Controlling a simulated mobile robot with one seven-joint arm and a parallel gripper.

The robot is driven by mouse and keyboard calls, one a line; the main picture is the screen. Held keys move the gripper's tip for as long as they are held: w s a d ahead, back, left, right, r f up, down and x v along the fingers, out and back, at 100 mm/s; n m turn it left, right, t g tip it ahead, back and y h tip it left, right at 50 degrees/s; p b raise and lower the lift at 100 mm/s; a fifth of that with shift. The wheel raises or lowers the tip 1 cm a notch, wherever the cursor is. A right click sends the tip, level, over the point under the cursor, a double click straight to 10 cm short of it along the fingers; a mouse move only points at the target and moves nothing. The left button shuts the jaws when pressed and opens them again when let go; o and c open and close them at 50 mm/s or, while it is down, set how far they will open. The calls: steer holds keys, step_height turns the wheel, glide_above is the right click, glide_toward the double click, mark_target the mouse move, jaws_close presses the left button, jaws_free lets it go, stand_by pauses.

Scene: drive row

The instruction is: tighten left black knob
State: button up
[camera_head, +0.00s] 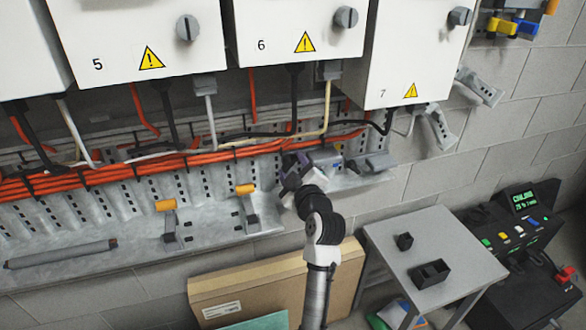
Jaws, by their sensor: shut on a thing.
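My gripper (292,166) is at the cable tray (125,205), just right of the right orange-handled clamp, with its wrist bent down towards the tray. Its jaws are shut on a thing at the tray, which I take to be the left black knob. The knob itself is hidden by the jaws, so I cannot tell how far it is turned. A grey bracket (372,163) with a dark part sits on the tray to the right, apart from my gripper.
Two orange-handled clamps (166,206) (245,190) stand on the tray to the left. Orange cables (150,168) run behind my gripper. White cabinets (290,35) hang above. A cardboard box (235,288) and a small grey table (440,255) stand below.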

steer(key=m, duration=0.9)
steer(key=shift+d+r+p, duration=0.1)
steer(key=shift+p, duration=0.3)
steer(key=m+p, duration=0.1)
steer(key=m, duration=0.4)
steer(key=shift+p, duration=0.3)
steer(key=m+p, duration=0.2)
steer(key=m, duration=0.2)
steer(key=shift+d+m, duration=0.1)
steer(key=shift+m, duration=0.3)
steer(key=o, duration=1)
